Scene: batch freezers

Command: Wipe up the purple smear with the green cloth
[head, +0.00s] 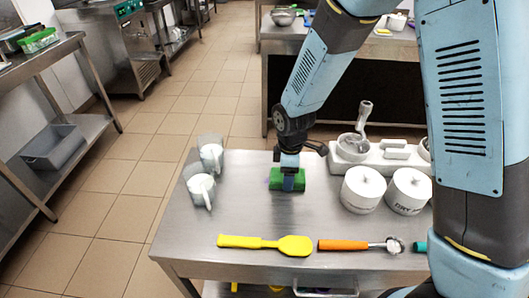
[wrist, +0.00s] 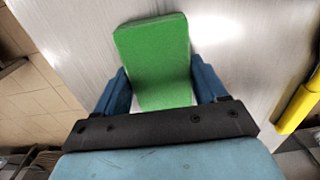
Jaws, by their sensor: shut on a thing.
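The green cloth (head: 289,179) is a thick block-like pad at the middle of the steel table, at its surface. My gripper (head: 288,184) is over it with its blue fingers shut on it. In the wrist view the cloth (wrist: 153,50) sits between the two blue fingers of my gripper (wrist: 162,88) and sticks out beyond them. A small hint of the purple smear (head: 268,181) shows at the cloth's left edge in the head view. The rest of the smear, if any, is hidden, and no purple shows in the wrist view.
On the steel table (head: 195,233), two pale jugs (head: 201,189) stand left. A yellow spatula (head: 264,244) and an orange-handled scoop (head: 345,245) lie along the front. White tubs (head: 362,190) and a white holder (head: 385,158) stand right.

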